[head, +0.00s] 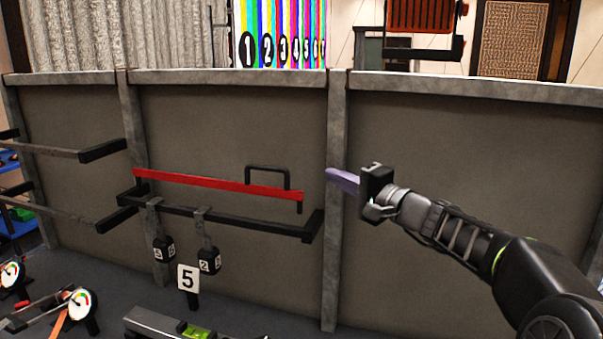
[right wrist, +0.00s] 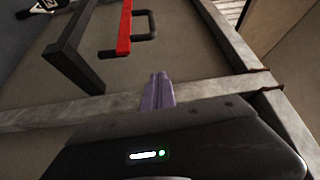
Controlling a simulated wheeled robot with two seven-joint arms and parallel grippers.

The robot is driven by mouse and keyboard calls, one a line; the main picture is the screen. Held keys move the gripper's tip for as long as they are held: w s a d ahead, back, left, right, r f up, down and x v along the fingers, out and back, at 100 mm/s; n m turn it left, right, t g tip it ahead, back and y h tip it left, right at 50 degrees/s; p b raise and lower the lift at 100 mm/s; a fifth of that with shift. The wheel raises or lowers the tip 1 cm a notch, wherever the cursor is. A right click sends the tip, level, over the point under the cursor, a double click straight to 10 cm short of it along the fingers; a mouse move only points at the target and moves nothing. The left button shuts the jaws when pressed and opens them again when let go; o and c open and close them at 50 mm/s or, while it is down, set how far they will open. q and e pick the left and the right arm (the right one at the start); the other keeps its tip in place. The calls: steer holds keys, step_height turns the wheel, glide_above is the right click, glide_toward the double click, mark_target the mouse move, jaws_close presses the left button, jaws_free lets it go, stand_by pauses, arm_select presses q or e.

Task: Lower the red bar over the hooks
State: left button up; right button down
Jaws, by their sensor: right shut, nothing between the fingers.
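The red bar (head: 215,184) runs along the panel in the head view, slanting slightly down to the right, with a black handle (head: 267,170) on its top near the right end. It sits a little above a black rail (head: 225,218). Two hooks hang on the rail, a left hook (head: 156,219) and a right hook (head: 202,229), each with a black numbered weight below. The red bar also shows in the right wrist view (right wrist: 124,28). My right gripper (head: 343,181) is shut and empty, to the right of the bar and apart from it. My left gripper is not in view.
A grey post (head: 333,240) stands behind my right gripper. More black rails (head: 60,153) are on the left, with dials (head: 82,304) at lower left. The right panel is bare.

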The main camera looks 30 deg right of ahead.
steer(key=w+a+p, duration=0.5)
steer(key=w, duration=0.3)
steer(key=shift+a, duration=0.25)
steer(key=shift+s, duration=0.1)
stand_by(0.3)
